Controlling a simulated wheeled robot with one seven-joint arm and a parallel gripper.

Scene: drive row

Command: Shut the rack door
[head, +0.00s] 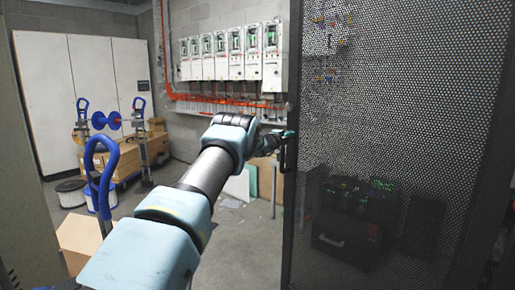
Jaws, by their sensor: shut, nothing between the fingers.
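The rack door (400,120) is a tall black perforated mesh panel filling the right side of the head view. Its near-left edge is a dark upright frame with a black bar handle (289,152). My arm reaches from the bottom left to this edge. My gripper (283,136) is small and dark at the arm's end, right beside the top of the handle. It is shut with nothing held. I cannot tell whether it touches the door. The door's hinges and latch are not clear.
Dark equipment (345,225) with green lights shows through the mesh. White drive units (236,52) hang on the back wall. A blue-handled trolley (103,170), boxes and cable reels stand at left. Grey floor (245,250) is clear between my arm and the door.

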